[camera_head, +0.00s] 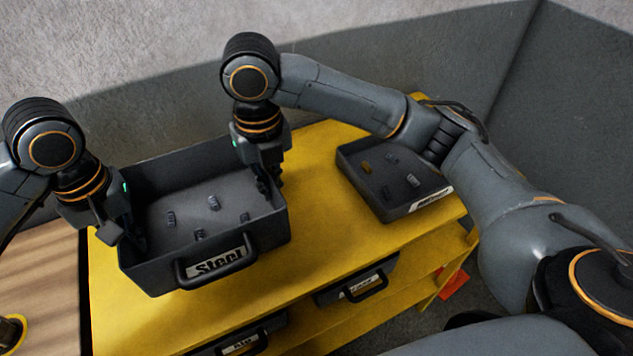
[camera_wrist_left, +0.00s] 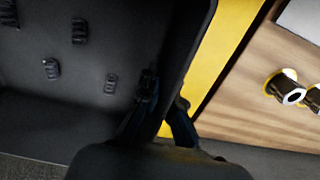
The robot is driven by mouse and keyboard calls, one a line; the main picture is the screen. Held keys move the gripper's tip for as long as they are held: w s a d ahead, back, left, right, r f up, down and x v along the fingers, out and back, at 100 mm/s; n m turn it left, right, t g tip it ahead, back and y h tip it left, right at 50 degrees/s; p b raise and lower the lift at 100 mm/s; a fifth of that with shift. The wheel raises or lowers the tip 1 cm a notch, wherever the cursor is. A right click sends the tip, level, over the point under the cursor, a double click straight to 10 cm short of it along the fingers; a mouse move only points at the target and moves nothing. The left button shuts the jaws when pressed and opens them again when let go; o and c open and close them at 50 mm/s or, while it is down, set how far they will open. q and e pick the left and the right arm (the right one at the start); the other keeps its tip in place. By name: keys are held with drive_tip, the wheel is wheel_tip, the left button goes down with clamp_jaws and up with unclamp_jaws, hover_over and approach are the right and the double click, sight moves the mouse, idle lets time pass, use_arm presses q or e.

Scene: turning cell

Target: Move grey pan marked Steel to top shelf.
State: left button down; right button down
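The grey pan marked Steel (camera_head: 217,263) is upright over the left part of the yellow cart's top shelf (camera_head: 325,236). I cannot tell whether it rests on the shelf or hangs just above it. Several small dark parts lie inside it. My left gripper (camera_head: 130,232) is at the pan's left wall; in the left wrist view the gripper (camera_wrist_left: 164,100) has one finger inside and one outside the wall, closed on it. My right gripper (camera_head: 270,184) is at the right wall, its fingers seemingly pinching the rim, partly hidden.
Another grey pan (camera_head: 418,206) with small parts stands at the right of the top shelf. Labelled pans (camera_head: 358,288) (camera_head: 243,343) sit on the shelf below. A wooden table (camera_head: 45,275) stands at left. Grey walls (camera_head: 400,60) close off the back. An orange object (camera_head: 453,283) is low at right.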

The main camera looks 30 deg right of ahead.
sight(143, 256)
use_arm(q)
drive_tip(key=shift+w+a+f, duration=0.15)
drive_tip(key=shift+w+a, duration=0.05)
drive_tip(key=shift+a, duration=0.15)
use_arm(e)
drive_tip(key=shift+w+f, duration=0.15)
drive_tip(key=shift+w, duration=0.05)
use_arm(q)
drive_tip(key=shift+s+d+f, duration=0.1)
use_arm(e)
drive_tip(key=shift+f, duration=0.1)
